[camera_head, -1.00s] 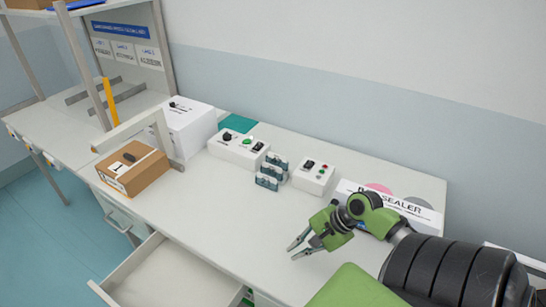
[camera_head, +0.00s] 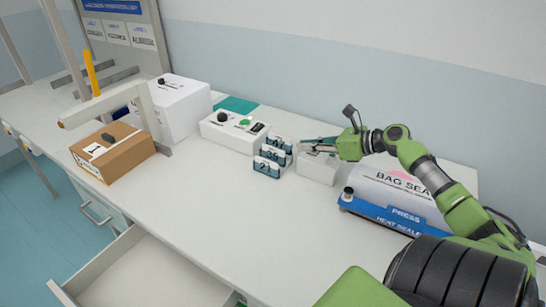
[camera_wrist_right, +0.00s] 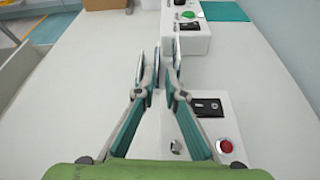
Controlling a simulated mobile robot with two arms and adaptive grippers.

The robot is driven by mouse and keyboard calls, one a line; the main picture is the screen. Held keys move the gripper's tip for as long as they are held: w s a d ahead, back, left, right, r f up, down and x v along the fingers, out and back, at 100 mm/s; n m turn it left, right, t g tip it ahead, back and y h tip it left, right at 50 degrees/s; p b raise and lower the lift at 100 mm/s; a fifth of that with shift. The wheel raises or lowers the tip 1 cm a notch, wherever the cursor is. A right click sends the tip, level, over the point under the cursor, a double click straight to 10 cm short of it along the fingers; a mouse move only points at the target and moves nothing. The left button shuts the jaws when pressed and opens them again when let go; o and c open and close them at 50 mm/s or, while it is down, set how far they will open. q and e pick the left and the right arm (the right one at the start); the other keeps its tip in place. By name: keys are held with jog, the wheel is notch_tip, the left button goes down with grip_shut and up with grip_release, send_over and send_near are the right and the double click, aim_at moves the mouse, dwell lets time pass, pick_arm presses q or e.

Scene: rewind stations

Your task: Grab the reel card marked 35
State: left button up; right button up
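Three small reel cards with white tops and dark teal faces stand upright in a short row in the head view. The middle card (camera_head: 271,157) seems to read 35. The front card (camera_head: 266,168) appears to read 21, and the back card's (camera_head: 280,145) number is unclear. My right gripper (camera_head: 305,143) is just right of the row, pointing left at it. In the right wrist view its fingers (camera_wrist_right: 160,84) are open and apart, with the cards seen edge-on at and beyond the tips. I cannot tell whether a tip touches a card. My left gripper is not in view.
A white box with a switch (camera_head: 318,168) lies under the right gripper. A control box with a green button (camera_head: 235,132) is behind the cards, and the bag sealer (camera_head: 400,190) is at right. A carton (camera_head: 112,152) stands at left. The front of the bench is clear, with a drawer (camera_head: 150,275) open below.

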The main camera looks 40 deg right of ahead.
aim_at(282, 148)
jog(key=x, duration=0.2)
jog(key=shift+w+a, duration=0.2)
jog(key=shift+w, duration=0.15)
jog(key=shift+f+b+x, duration=0.15)
jog(key=shift+f+x, duration=0.05)
jog(key=shift+x, duration=1.4)
jog(key=shift+f+b+x, duration=0.15)
jog(key=shift+x, duration=1.4)
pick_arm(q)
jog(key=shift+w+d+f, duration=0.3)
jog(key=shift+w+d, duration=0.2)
pick_arm(e)
jog(key=shift+s+a, duration=0.1)
jog(key=shift+s, duration=0.1)
grip_shut()
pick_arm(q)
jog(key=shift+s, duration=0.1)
